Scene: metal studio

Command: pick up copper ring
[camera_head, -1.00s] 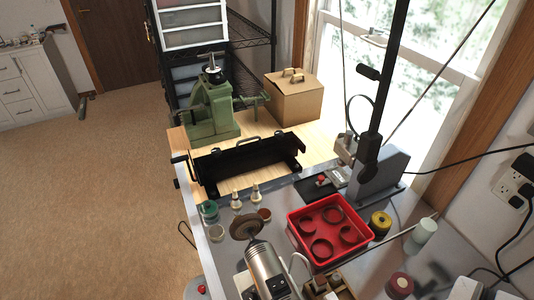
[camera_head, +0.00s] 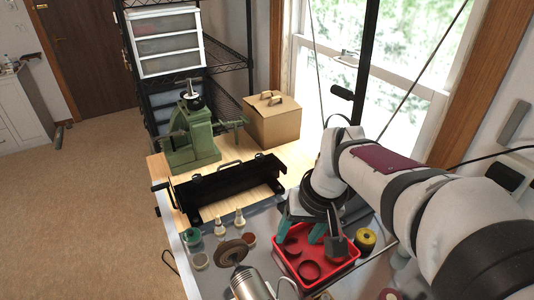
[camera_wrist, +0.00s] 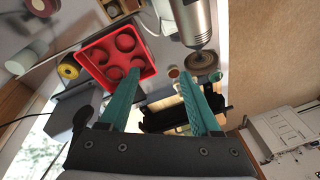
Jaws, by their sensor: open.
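I cannot tell which ring is copper. My arm hides the tray's back right.
A polishing motor with a round wheel (camera_head: 231,252) stands left of the tray. Small bottles and jars, a yellow spool (camera_head: 365,240) and a black bending machine (camera_head: 222,190) surround it. A green press (camera_head: 191,140) and a cardboard box (camera_head: 272,122) are further back.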

